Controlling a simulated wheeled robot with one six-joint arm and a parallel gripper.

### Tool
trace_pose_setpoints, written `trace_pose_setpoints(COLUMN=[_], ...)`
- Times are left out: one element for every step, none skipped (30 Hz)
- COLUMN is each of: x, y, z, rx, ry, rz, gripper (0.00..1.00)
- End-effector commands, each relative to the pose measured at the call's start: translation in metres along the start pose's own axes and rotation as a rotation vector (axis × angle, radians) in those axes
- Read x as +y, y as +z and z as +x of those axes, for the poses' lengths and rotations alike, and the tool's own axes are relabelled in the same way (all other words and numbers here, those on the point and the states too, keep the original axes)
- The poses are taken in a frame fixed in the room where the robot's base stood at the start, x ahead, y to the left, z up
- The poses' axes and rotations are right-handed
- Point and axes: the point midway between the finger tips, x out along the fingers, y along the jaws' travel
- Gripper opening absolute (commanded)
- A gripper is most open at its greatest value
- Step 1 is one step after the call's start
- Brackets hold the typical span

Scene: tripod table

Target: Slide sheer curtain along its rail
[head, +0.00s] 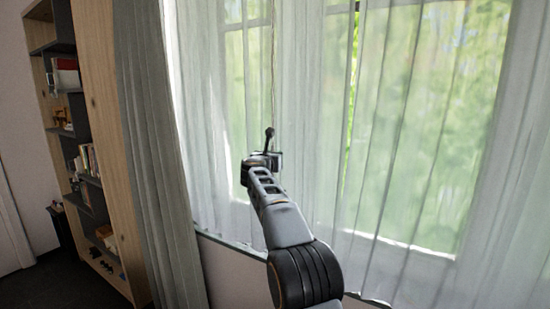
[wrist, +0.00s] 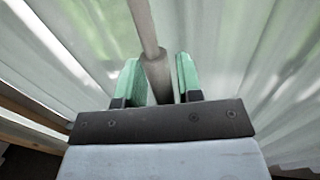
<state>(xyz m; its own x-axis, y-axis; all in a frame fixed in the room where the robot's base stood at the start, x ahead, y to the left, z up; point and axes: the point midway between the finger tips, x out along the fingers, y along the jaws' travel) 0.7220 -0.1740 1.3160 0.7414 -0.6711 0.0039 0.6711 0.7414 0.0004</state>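The sheer curtain (head: 300,110) hangs in pale, see-through folds across the bright window in the head view. It also fills the background of the wrist view (wrist: 240,40). A thin pull rod (head: 273,70) hangs in front of it. In the wrist view the rod (wrist: 156,70) has a thicker lower part, which lies between my gripper's two green fingers. My gripper (head: 268,152) is raised in front of the curtain. The fingers (wrist: 158,78) stand apart, with a narrow gap showing beside the rod, so they look open around it. The curtain rail is out of view.
A heavier grey curtain (head: 158,150) hangs left of the sheer one. A wooden bookshelf (head: 105,130) with books stands further left. A window sill (head: 232,244) runs below the curtain. A further sheer stretch (head: 420,130) hangs at the right.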

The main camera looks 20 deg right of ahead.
Motion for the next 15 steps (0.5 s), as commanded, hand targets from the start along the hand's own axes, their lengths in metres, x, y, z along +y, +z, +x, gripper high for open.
trace_pose_setpoints(x=[0.0,0.0,0.0,0.0,0.0,0.0,0.0,0.0,0.0,0.0,0.0,0.0,0.0,0.0,0.0], y=[0.0,-0.001,-0.001,-0.001,-0.001,-0.002,-0.002,-0.002,-0.002,-0.002,-0.003,-0.003,-0.004,-0.004,-0.005], z=[0.0,0.0,0.0,0.0,0.0,0.0,0.0,0.0,-0.001,-0.001,-0.003,-0.006,-0.009,-0.013,-0.019], rx=[0.001,0.001,0.001,0.002,0.002,0.002,0.003,0.003,0.003,0.003,0.003,0.003,0.003,0.002,0.002], ry=[0.0,0.0,0.0,0.0,0.0,-0.001,-0.001,-0.001,-0.001,-0.001,-0.001,-0.001,0.0,0.0,0.001], rz=[0.0,0.0,0.0,0.0,0.0,0.0,-0.001,-0.001,0.0,0.0,0.0,0.0,0.0,0.0,0.0], gripper=[0.38,0.41,0.41,0.41,0.41,0.41,0.41,0.41,0.41,0.41,0.41,0.41,0.41,0.41,0.41])
